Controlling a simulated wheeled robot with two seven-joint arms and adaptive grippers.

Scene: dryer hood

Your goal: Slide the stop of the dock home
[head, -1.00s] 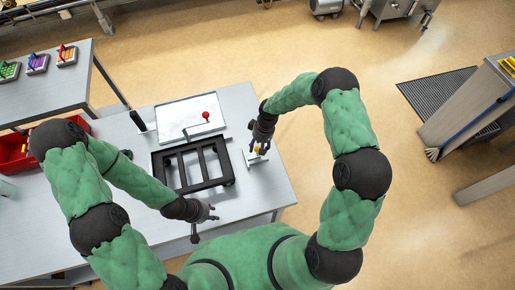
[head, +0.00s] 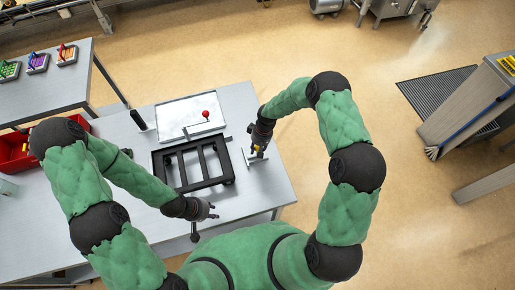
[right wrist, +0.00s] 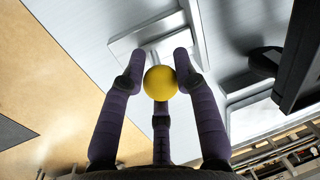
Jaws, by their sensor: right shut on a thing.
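The yellow ball knob (right wrist: 160,83) sits between the fingers of my right gripper (right wrist: 160,62), which is shut on it. In the head view my right gripper (head: 258,146) is over a small pale plate (head: 252,160) on the table, just right of the black dock frame (head: 185,187). The fingers cover most of the knob there, and I cannot make out the stop's travel. In the right wrist view the plate (right wrist: 125,43) lies behind the knob. My left gripper (head: 207,211) is open and empty near the front of the frame.
A white panel with a red ball lever (head: 206,115) lies behind the frame on the grey table (head: 245,200). A dark upright piece (head: 138,121) stands left of it. A red bin (head: 17,150) is at the far left. The table's right edge is close to my right gripper.

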